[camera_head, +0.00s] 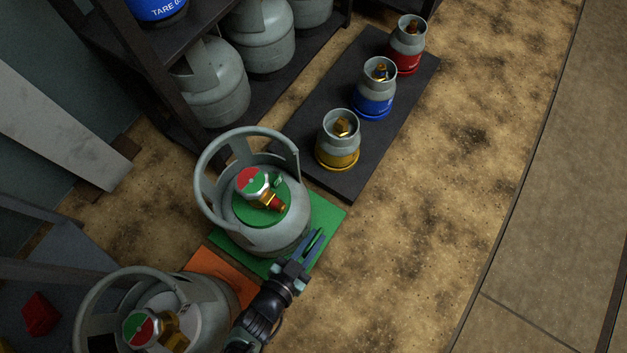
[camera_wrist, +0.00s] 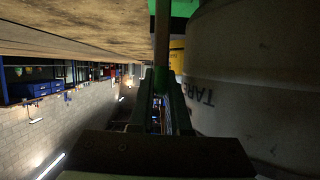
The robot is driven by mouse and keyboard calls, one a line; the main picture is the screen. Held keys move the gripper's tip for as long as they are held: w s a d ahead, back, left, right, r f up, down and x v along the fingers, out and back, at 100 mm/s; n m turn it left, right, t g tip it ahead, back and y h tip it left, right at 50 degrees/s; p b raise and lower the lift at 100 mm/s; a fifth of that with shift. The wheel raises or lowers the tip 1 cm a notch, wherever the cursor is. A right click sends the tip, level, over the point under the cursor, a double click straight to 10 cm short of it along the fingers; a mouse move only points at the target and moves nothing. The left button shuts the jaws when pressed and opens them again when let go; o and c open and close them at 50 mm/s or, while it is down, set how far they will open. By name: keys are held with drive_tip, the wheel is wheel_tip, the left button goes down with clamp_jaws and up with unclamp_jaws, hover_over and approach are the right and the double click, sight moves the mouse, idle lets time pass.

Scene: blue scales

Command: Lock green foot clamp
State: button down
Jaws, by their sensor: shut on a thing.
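A grey gas cylinder with a green collar (camera_head: 240,206) stands upright on a green plate (camera_head: 331,217). My gripper (camera_head: 314,243) is low beside the cylinder's right side, at the plate's front right edge. In the wrist view my gripper (camera_wrist: 162,98) is shut on a slim bar (camera_wrist: 162,38), brown along its length and green at the end between the fingers. The bar appears to be the green foot clamp's lever. It runs up to the green plate's edge (camera_wrist: 183,8). The cylinder's wall (camera_wrist: 250,75) is close on the right there. The clamp's foot is hidden.
Another grey cylinder (camera_head: 97,300) stands on an orange plate (camera_head: 213,270) at lower left, close to my arm. Small yellow (camera_head: 338,158), blue (camera_head: 373,103) and red (camera_head: 409,62) cylinders stand on a dark mat (camera_head: 343,183). The floor to the right is clear.

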drive_tip(key=shift+w, duration=0.1)
drive_tip(key=c, duration=0.9)
unclamp_jaws()
drive_tip(key=shift+a, duration=0.1)
